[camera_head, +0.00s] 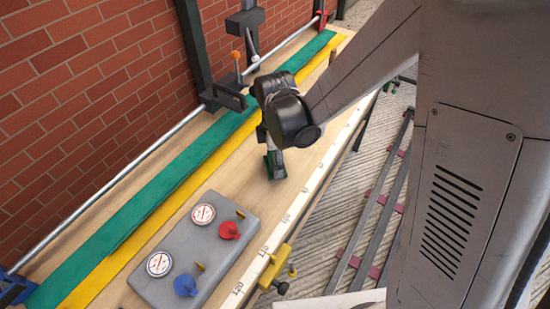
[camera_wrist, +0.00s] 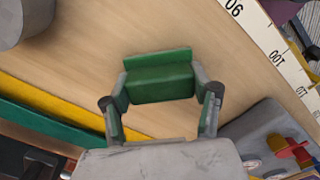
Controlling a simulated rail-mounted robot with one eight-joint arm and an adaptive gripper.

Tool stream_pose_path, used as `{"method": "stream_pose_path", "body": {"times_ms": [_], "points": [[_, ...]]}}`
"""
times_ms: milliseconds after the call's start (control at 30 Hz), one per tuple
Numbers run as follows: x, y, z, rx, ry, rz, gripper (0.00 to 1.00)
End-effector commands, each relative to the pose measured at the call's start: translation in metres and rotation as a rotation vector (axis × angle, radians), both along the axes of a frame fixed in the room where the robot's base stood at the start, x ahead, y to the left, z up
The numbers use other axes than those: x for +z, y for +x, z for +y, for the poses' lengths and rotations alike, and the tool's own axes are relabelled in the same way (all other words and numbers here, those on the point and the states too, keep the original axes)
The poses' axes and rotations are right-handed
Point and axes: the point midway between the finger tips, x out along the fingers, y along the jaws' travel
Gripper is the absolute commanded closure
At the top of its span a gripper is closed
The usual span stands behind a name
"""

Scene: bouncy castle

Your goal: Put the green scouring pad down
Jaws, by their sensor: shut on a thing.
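The green scouring pad (camera_wrist: 158,77) is a green block in the middle of the wrist view, between the fingertips of my gripper (camera_wrist: 160,86). My gripper is shut on it from both sides. In the head view, the green pad (camera_head: 275,165) shows at the lower end of my gripper (camera_head: 275,158), over the bare wooden bench top (camera_head: 240,170). I cannot tell whether the pad touches the wood.
A grey box with two gauges and red and blue knobs (camera_head: 190,255) stands on the bench at the near end. Green (camera_head: 140,215) and yellow (camera_head: 150,235) strips run along the wall side. A yellow clamp (camera_head: 275,266) sits at the ruler edge. Bare wood surrounds the pad.

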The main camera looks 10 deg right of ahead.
Motion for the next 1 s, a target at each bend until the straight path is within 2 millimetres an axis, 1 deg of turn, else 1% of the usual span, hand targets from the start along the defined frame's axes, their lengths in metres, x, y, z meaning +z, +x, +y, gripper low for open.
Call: {"method": "stream_pose_path", "body": {"times_ms": [167, 300, 333, 433, 467, 700, 833, 933, 1000], "points": [[0.0, 0.0, 0.0, 0.0, 0.0, 0.0, 0.76], [-0.004, 0.0, 0.0, 0.0, 0.0, 0.0, 0.76], [-0.003, 0.0, 0.0, 0.0, 0.0, 0.0, 0.38], [-0.002, 0.0, 0.0, 0.0, 0.0, 0.0, 0.25], [-0.002, 0.0, 0.0, 0.0, 0.0, 0.0, 0.23], [-0.002, 0.0, 0.0, 0.0, 0.0, 0.0, 0.23], [0.003, 0.0, 0.0, 0.0, 0.0, 0.0, 0.23], [0.014, -0.001, 0.0, 0.0, 0.0, 0.0, 0.23], [0.025, -0.001, 0.0, 0.0, 0.0, 0.0, 0.23]]}}
